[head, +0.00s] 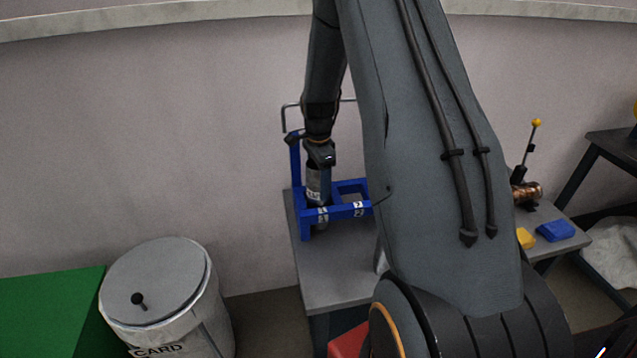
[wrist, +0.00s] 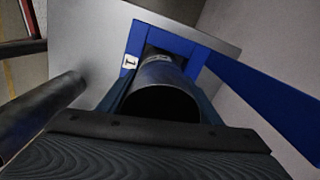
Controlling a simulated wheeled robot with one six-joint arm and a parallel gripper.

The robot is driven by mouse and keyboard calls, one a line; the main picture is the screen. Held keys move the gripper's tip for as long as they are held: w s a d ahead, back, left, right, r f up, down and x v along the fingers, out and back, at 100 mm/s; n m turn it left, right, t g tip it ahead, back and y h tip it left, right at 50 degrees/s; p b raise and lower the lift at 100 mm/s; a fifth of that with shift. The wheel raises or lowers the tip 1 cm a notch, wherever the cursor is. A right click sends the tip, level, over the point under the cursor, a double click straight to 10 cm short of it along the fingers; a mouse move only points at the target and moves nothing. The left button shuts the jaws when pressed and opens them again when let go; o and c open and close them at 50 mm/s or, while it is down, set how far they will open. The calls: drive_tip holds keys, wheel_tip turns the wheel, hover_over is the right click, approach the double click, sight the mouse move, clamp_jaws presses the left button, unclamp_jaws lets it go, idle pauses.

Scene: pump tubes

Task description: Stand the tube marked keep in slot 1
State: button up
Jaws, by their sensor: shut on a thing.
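My gripper (head: 320,158) points down over the left end of the blue rack and is shut on a dark grey-blue tube (head: 317,180). The tube stands about upright, with a small pale label too small to read. Its lower part is in the left opening of the rack (head: 340,212), beside the plate marked 1 (head: 322,215). In the wrist view the tube's round open top (wrist: 163,103) lies between the fingers, and the 1 plate (wrist: 130,62) is just left of the opening. Whether the tube's foot rests on anything is hard to tell.
The slot marked 2 (head: 358,209) is right of it, partly behind my arm. The grey bench (head: 338,270) is bare in front. A lidded grey bin (head: 160,285) stands left. A blue block (head: 556,231) and a yellow block (head: 525,238) lie right. A dark cylinder (wrist: 45,112) shows in the wrist view.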

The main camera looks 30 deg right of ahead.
drive_tip(key=shift+f, duration=0.1)
drive_tip(key=o, duration=1.5)
